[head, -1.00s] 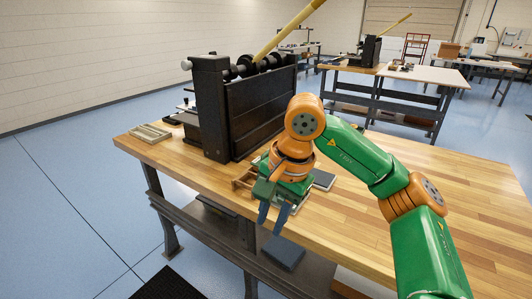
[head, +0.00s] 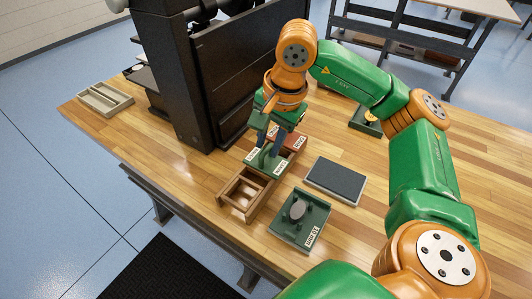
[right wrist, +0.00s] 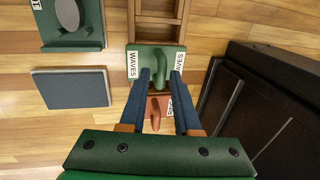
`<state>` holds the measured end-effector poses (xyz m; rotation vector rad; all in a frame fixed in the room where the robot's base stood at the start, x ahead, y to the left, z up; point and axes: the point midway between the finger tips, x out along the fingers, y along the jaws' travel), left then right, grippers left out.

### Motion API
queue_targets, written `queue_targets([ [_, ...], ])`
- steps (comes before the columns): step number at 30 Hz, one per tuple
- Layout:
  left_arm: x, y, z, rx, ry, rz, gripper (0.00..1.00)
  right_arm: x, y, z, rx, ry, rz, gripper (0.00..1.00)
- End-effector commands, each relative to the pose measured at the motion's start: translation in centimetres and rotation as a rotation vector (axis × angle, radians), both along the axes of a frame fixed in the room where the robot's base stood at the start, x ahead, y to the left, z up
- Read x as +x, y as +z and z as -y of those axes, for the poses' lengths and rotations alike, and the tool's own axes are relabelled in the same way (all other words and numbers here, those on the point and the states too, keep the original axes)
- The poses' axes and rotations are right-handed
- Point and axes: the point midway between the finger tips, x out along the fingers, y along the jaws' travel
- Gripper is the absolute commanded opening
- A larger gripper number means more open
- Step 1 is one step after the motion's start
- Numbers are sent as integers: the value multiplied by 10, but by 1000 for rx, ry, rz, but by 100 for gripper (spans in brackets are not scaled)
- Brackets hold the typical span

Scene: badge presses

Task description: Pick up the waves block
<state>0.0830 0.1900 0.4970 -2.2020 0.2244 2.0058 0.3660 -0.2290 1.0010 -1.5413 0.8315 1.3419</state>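The waves block (right wrist: 150,59) is green, with a raised green handle and white WAVES labels on two sides. In the head view, the waves block (head: 264,166) sits in the middle of a wooden tray (head: 222,201), partly hidden by my fingers. My right gripper (head: 269,148) is over it, pointing down. In the right wrist view, my right gripper (right wrist: 161,76) has its blue fingers apart, one on each side of the handle, with visible gaps. A red-brown block (right wrist: 157,106) lies beside the waves block, partly between the fingers in that view. My left gripper is not in view.
A dark press (head: 245,66) stands close behind the tray. A grey pad (head: 336,180) and a green holder (head: 300,218) with a grey round piece lie right of the tray. A pale tray (head: 105,99) is at the far left. The table's right side is mostly clear.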

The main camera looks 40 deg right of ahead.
Motion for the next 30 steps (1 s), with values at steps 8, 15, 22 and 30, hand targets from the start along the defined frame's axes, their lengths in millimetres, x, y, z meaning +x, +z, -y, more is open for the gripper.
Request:
queue_targets([
  [8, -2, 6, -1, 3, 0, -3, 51, 6, -30, -3, 0, 0, 1, 31],
  [15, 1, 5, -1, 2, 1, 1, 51, 6, -30, -3, 0, -1, 0, 1],
  [22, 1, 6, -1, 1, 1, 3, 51, 6, -30, -3, 1, -1, 1, 0],
  [30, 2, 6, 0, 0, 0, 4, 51, 6, -29, -3, 1, -1, 1, 0],
])
